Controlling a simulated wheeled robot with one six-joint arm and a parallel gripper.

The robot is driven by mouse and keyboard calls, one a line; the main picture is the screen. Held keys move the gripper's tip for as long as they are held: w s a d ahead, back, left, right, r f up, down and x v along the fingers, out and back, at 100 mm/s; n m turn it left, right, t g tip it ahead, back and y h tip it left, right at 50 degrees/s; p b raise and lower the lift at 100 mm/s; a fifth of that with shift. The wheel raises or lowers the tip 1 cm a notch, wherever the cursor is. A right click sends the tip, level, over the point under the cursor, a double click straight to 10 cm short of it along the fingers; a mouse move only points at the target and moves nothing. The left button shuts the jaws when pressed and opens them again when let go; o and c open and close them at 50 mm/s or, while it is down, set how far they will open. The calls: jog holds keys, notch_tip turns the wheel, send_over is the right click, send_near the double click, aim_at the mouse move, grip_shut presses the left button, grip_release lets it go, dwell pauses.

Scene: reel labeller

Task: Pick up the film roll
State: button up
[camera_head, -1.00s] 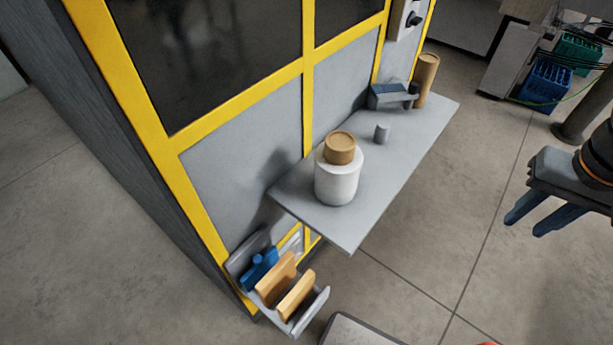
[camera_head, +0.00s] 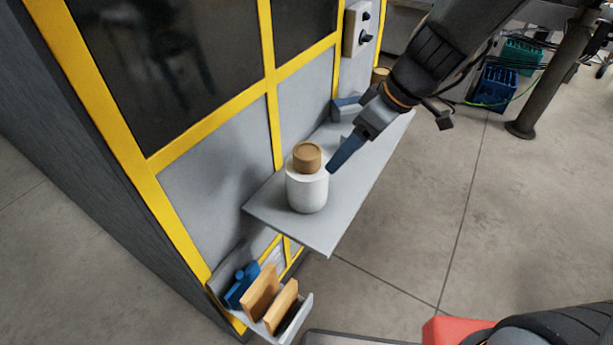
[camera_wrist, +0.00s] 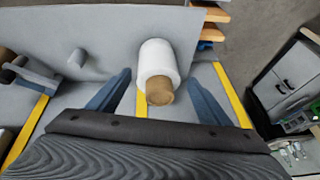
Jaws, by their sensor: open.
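The film roll (camera_head: 307,190) is a white cylinder with a brown core sticking out of its top. It stands upright on the grey shelf (camera_head: 335,222) of the yellow-framed machine, near the shelf's near end. My gripper (camera_head: 333,168) is at the right side of the roll, with its blue fingers pointing down toward it. In the wrist view my gripper (camera_wrist: 156,95) is open, and the film roll (camera_wrist: 158,62) shows between the two blue fingers, closer to the right one. I cannot tell whether a finger touches the roll.
A small grey peg (camera_wrist: 77,57) stands on the shelf beyond the roll. A grey-blue device (camera_head: 345,108) and a brown core (camera_head: 380,75) are at the shelf's far end. A rack (camera_head: 305,300) with blue and wooden pieces hangs below. The machine's panel rises directly behind the shelf.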

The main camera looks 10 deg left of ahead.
aim_at(309, 150)
jog(key=a+n, duration=0.1)
jog(key=a, duration=0.1)
jog(key=w+a+n+y, duration=0.1)
jog(key=a, duration=0.1)
jog(key=w+a+n, duration=0.1)
jog(key=a, duration=0.1)
jog(key=shift+a+r+y, duration=0.15)
jog(key=shift+r+y, duration=0.1)
jog(key=shift+y, duration=0.05)
jog(key=shift+w+d+p+x, duration=0.1)
jog(key=shift+p+x, duration=0.55)
jog(key=shift+x, duration=0.9)
jog(key=shift+w+d+p+x, duration=0.15)
jog(key=shift+p+x, duration=0.5)
jog(key=shift+x, duration=0.95)
jog(key=shift+f, duration=0.1)
jog(key=shift+a, duration=0.1)
grip_shut()
